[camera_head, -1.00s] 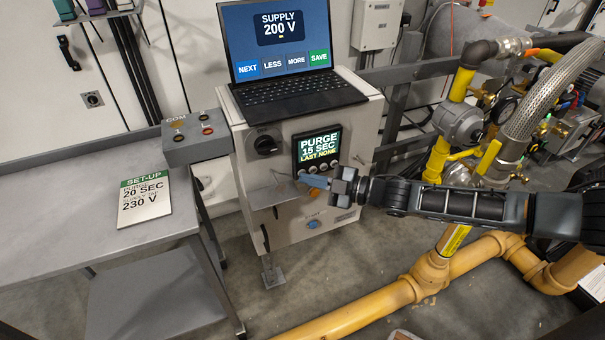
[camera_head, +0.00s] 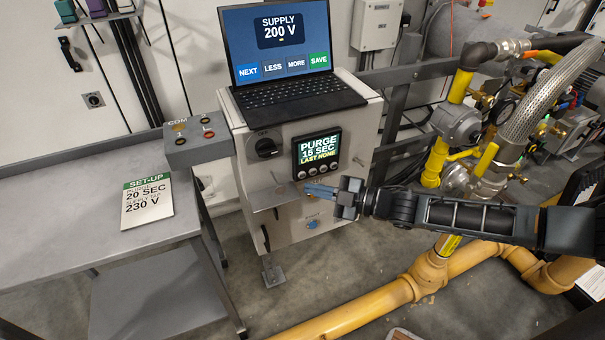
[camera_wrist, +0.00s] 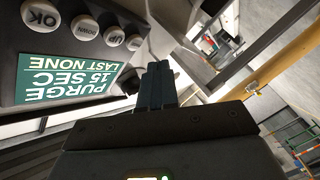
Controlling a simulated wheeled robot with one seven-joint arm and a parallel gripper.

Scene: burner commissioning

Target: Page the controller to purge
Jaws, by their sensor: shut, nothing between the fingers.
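The controller (camera_head: 318,150) is a black panel on the front of the grey cabinet. Its green screen reads PURGE 15 SEC, LAST NONE. A row of several round buttons (camera_head: 315,171) runs under the screen. In the wrist view the screen (camera_wrist: 70,77) appears upside down, with buttons marked OK (camera_wrist: 40,15), DOWN (camera_wrist: 86,28) and UP (camera_wrist: 114,36); the end button's (camera_wrist: 134,43) label is unreadable. My gripper (camera_head: 308,189) is shut and empty, just below the button row in the head view. Its fingers also show in the wrist view (camera_wrist: 159,82); contact with the panel is not visible.
A set-up card (camera_head: 147,202) on the bench reads 20 SEC and 230 V. A laptop (camera_head: 285,50) on the cabinet shows SUPPLY 200 V. A small shelf (camera_head: 268,196) juts out below the controller. Yellow pipes (camera_head: 428,270) stand to the right.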

